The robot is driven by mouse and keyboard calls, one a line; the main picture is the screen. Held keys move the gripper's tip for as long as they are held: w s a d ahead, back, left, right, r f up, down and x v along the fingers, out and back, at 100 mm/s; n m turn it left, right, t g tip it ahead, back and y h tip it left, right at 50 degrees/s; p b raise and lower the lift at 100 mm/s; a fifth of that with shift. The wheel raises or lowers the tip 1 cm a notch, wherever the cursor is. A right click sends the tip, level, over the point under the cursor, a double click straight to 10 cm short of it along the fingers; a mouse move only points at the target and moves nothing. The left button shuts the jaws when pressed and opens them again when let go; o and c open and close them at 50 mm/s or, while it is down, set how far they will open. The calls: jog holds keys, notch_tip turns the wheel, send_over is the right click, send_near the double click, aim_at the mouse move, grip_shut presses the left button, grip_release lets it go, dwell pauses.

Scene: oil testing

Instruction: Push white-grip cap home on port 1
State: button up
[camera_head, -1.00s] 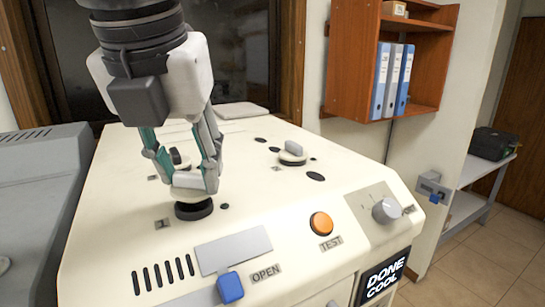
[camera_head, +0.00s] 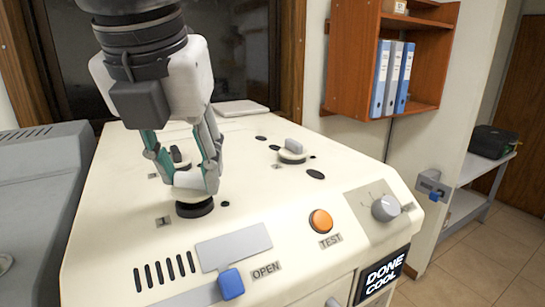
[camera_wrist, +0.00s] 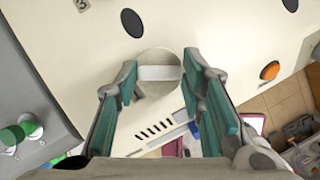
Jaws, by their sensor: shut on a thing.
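The white-grip cap (camera_head: 187,194) is at port 1, above a black collar (camera_head: 196,209), beside a label reading 1 (camera_head: 163,221). In the wrist view its pale round top has a white grip bar (camera_wrist: 160,73) across it. My gripper (camera_head: 191,180) points down with its teal-padded fingers on either side of the bar, shut on it. In the wrist view the gripper (camera_wrist: 160,78) has the bar between its fingertips. The cap looks upright. The fingers hide part of it, and I cannot tell whether its underside touches the collar.
A dark-grip cap (camera_head: 178,160) stands just behind my fingers, and a grey-grip cap (camera_head: 291,152) to the right. An orange TEST button (camera_head: 320,220), a grey knob (camera_head: 386,208) and a blue OPEN switch (camera_head: 230,284) are in front. A grey machine (camera_head: 35,190) stands left.

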dwell(0.3)
jog(key=o, duration=1.6)
jog(key=shift+o, duration=0.2)
jog(key=shift+r, duration=0.1)
notch_tip(320, 180, up, 7)
jog(key=p, duration=0.5)
grip_shut()
jog(key=shift+f+b, duration=0.4)
jog(key=shift+f, duration=0.3)
dwell(0.5)
